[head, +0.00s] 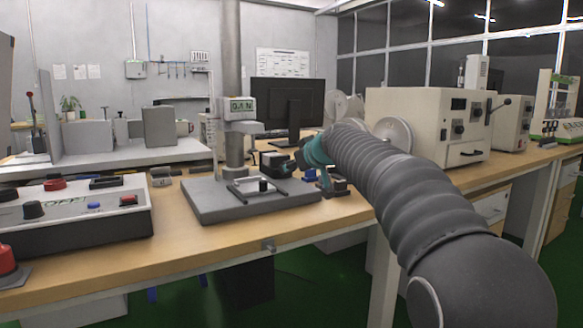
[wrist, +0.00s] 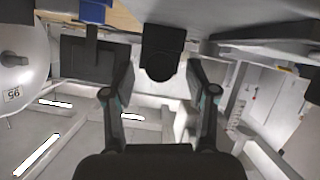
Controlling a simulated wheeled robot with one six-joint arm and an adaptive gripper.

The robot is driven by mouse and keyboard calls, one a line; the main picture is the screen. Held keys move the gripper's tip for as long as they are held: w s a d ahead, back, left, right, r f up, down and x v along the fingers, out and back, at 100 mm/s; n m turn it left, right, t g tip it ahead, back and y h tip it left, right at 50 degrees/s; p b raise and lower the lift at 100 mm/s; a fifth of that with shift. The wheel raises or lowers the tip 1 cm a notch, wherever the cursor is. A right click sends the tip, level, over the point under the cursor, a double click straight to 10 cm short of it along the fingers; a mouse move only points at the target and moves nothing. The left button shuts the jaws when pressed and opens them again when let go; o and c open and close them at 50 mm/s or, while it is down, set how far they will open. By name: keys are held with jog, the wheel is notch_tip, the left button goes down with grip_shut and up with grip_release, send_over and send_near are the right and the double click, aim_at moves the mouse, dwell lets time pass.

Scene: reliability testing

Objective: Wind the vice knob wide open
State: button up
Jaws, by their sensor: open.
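A frame-like fixture with a black knob (head: 263,185) on it sits on the grey base of the test stand (head: 200,208) in the head view. I cannot tell for sure whether this is the vice knob. My gripper (head: 300,170) is just right of the stand's column, above the bench, seen partly from behind my arm. In the wrist view my gripper (wrist: 160,95) is open, with its two dark fingers apart. A black round-ended part (wrist: 162,52) shows between and beyond the fingers, with no clear contact. My arm hides some of the bench right of the gripper.
The stand's column (head: 231,60) with its display rises left of my gripper. A monitor (head: 288,100) stands behind. A control box (head: 75,215) is on the left of the bench, and a beige machine (head: 420,125) on the right. The front strip of bench (head: 200,248) is clear.

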jog(key=v, duration=0.9)
jog(key=shift+s+d, duration=0.1)
jog(key=shift+s, duration=0.15)
jog(key=s+d+f+m+g+h+p, duration=0.2)
jog(key=s+d+f, duration=0.3)
jog(key=s, duration=0.8)
jog(key=s+d+f+m+g+h+p, duration=0.2)
jog(key=s+d+f, duration=0.4)
jog(key=s, duration=0.7)
jog(key=s+d+f+m+g+h+p, duration=0.1)
jog(key=s+d+f+m+p, duration=0.3)
jog(key=s+f, duration=0.4)
jog(key=s+d+h+p, duration=0.1)
jog(key=s+d, duration=0.1)
jog(key=s, duration=0.4)
jog(key=shift+f+m+g+h, duration=0.3)
jog(key=shift+f+g, duration=0.05)
jog(key=shift+g, duration=0.05)
